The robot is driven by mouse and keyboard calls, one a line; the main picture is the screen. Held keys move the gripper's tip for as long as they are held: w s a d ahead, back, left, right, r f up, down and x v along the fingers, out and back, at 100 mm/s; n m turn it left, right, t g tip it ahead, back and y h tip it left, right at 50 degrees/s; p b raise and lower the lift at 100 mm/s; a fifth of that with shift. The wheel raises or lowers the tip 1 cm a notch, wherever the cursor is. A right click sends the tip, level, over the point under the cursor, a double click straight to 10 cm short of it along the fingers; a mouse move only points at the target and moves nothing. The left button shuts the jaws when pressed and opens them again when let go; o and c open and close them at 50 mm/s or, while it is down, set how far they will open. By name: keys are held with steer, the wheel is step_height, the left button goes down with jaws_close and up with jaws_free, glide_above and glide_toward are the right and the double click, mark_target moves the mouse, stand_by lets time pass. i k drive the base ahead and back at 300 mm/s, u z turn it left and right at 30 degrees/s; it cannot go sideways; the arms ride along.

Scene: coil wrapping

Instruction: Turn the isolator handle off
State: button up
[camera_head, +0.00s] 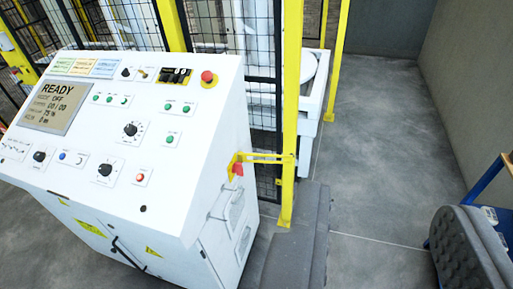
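A white control cabinet (190,205) with a sloping panel fills the left half of the view. On its right side, near the top, a small red handle (238,169) sits against a yellow part; it looks like the isolator handle. It is small and seen at a steep angle, so its setting cannot be read. The panel's screen (55,107) reads READY. I cannot see my gripper in this view, so no contact with the handle shows.
A yellow post (290,110) and mesh fence stand behind and right of the cabinet. A yellow bar (268,158) runs beside the handle. A red mushroom button (207,77) is on the panel. Open grey floor (380,140) lies right, bounded by a wall (470,80).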

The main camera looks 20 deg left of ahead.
mark_target(237, 168)
steer(key=u, duration=0.4)
steer(key=i, duration=1.15)
steer(key=u, duration=0.7)
